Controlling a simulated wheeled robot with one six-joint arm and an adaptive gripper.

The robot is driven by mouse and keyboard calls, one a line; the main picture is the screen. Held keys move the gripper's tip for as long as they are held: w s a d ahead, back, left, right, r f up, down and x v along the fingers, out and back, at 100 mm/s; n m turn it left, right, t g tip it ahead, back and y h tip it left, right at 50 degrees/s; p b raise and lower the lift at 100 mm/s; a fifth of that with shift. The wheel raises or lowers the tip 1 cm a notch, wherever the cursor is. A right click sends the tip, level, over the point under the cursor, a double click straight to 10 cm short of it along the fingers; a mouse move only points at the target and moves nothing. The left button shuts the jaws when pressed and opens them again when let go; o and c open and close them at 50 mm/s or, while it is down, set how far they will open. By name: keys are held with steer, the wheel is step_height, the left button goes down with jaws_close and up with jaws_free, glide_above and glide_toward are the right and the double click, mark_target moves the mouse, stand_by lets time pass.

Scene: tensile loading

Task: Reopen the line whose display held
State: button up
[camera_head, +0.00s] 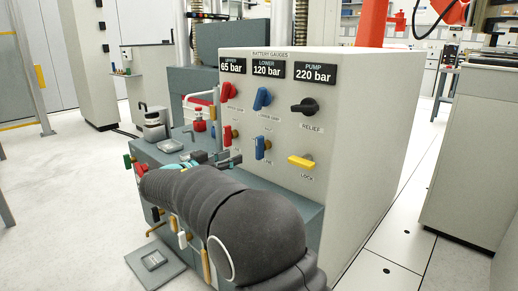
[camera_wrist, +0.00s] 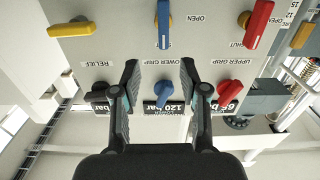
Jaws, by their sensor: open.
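The panel (camera_head: 345,150) carries three displays: upper 65 bar (camera_head: 232,66), lower 120 bar (camera_head: 268,68) and pump 220 bar (camera_head: 315,72). Under them are a red upper grip handle (camera_head: 228,92), a blue lower grip handle (camera_head: 262,98) and a black relief knob (camera_head: 305,106). The row below has a red handle (camera_head: 227,136), a blue handle (camera_head: 262,148) and a yellow lock handle (camera_head: 300,162). In the upside-down wrist view, my gripper (camera_wrist: 162,78) is open and empty, its fingers framing the lower grip handle (camera_wrist: 163,92). Contact cannot be told.
More small handles, including a white one (camera_head: 183,240) and a yellow one (camera_head: 206,264), are on the bench's near side, close to my arm. A grey cabinet (camera_head: 470,160) stands right.

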mark_target(257, 146)
steer(key=p+x, duration=0.1)
steer(key=x, duration=1.2)
steer(key=shift+w+a, duration=0.1)
steer(key=shift+w, duration=0.25)
jaws_close()
